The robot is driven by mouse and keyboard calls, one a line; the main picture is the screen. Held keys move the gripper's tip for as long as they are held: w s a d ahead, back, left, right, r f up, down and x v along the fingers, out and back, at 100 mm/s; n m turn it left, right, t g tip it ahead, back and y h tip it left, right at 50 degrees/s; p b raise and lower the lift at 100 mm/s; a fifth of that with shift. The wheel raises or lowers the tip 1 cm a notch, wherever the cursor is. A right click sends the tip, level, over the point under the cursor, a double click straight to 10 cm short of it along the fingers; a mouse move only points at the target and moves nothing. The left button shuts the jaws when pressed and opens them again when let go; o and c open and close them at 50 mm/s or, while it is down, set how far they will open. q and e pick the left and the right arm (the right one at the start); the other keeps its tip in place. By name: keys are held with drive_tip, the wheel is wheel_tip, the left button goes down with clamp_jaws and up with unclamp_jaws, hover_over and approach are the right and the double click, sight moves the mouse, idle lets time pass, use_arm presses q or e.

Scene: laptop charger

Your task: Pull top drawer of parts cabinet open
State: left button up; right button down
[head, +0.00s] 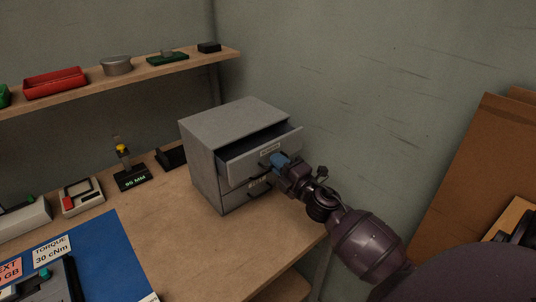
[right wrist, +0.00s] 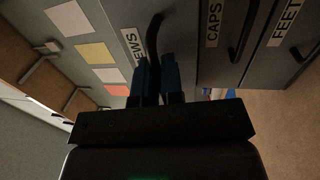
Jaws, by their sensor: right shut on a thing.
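The grey parts cabinet (head: 232,122) stands on the wooden workbench against the wall. Its top drawer (head: 240,168) is pulled part of the way out, and its dark interior shows behind the front. My right gripper (head: 279,161) is at the front of this drawer, with its blue fingers shut on the dark drawer handle. In the right wrist view the fingers (right wrist: 155,78) close around the handle (right wrist: 155,32), beside a label partly hidden and ending in "EWS". Lower drawers labelled "CAPS" (right wrist: 214,22) and "FEET" (right wrist: 286,22) look shut. My left gripper is out of view.
A shelf (head: 120,80) with a red tray (head: 55,83) and small parts runs above the bench at left. A blue mat (head: 105,255) and small devices lie at left. The bench in front of the cabinet is clear. Brown boards (head: 480,165) stand at right.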

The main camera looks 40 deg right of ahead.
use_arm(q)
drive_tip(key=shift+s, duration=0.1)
use_arm(e)
drive_tip(key=r+v, duration=0.1)
drive_tip(key=v, duration=0.6)
drive_tip(key=shift+s, duration=0.3)
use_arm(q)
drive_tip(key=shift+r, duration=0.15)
use_arm(e)
drive_tip(key=shift+r, duration=0.1)
drive_tip(key=c, duration=1.3)
unclamp_jaws()
use_arm(q)
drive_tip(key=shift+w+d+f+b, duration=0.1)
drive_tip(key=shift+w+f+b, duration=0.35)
drive_tip(key=shift+b, duration=0.2)
use_arm(e)
drive_tip(key=a+v, duration=0.1)
drive_tip(key=v, duration=0.9)
drive_tip(key=shift+s+d, duration=0.4)
drive_tip(key=shift+d, duration=0.05)
